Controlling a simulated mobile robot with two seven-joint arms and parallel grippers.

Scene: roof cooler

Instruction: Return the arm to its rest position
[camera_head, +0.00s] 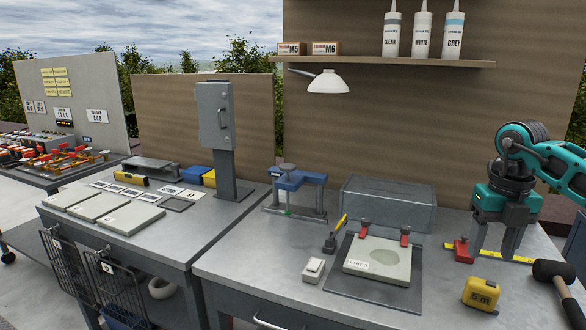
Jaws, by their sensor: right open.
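My right gripper (494,240) is at the right of the right-hand bench (240,262), pointing down with its two fingers apart and nothing between them that I can make out. It is close above a yellow strip (510,257) and a red clamp-like piece (461,250); I cannot tell whether it touches either. My right arm (545,155) comes in from the right edge. My left gripper is not in view.
A yellow 5 m tape measure (481,293) and a black mallet (555,272) lie near the gripper. A clamped plate marked UNIT (385,275), a grey box (388,203) and a blue-topped press (298,180) stand to the left. A shelf with tubes (400,62) hangs above.

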